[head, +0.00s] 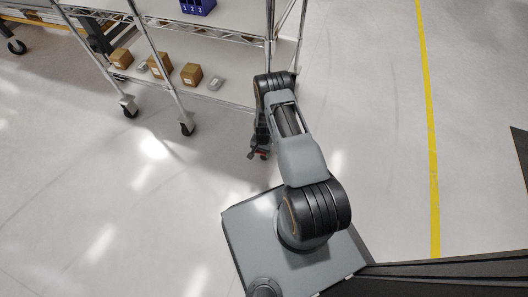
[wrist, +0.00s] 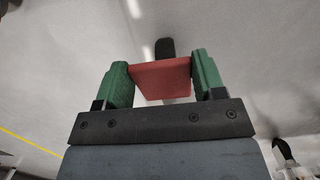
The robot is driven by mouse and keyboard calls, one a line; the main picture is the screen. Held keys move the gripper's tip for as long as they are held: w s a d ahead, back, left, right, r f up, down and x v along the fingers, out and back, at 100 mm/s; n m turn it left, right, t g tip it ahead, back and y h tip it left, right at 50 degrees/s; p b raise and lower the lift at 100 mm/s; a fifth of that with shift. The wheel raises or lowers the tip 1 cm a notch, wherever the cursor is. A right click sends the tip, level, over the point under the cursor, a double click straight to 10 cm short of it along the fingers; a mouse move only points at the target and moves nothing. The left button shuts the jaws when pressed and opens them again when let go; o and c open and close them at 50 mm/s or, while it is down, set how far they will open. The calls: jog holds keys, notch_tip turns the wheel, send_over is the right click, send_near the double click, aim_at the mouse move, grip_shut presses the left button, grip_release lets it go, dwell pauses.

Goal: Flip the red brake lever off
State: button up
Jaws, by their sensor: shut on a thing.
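The red brake lever (wrist: 160,80) is a flat red tab between the two green fingers of my gripper (wrist: 163,69) in the wrist view. My gripper is shut on it, with a finger on each side. A black caster wheel (wrist: 165,47) shows just beyond the lever. In the head view my gripper (head: 258,149) is low near the floor, beside the foot of the shelf's right post. Only a small spot of red (head: 264,154) shows there. My arm hides most of that caster.
A wire shelf rack (head: 200,92) on casters stands at upper left, with several cardboard boxes (head: 160,65) on its lower shelf and a blue bin (head: 198,6) above. A yellow floor line (head: 430,130) runs at right. The floor left and right of my arm is clear.

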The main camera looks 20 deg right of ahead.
jog(key=o, duration=1.3)
jog(key=r+p, duration=0.1)
jog(key=r, duration=0.3)
jog(key=r+p, duration=0.2)
jog(key=r, duration=0.2)
jog(key=w+d+r+p, duration=0.1)
jog(key=r, duration=0.3)
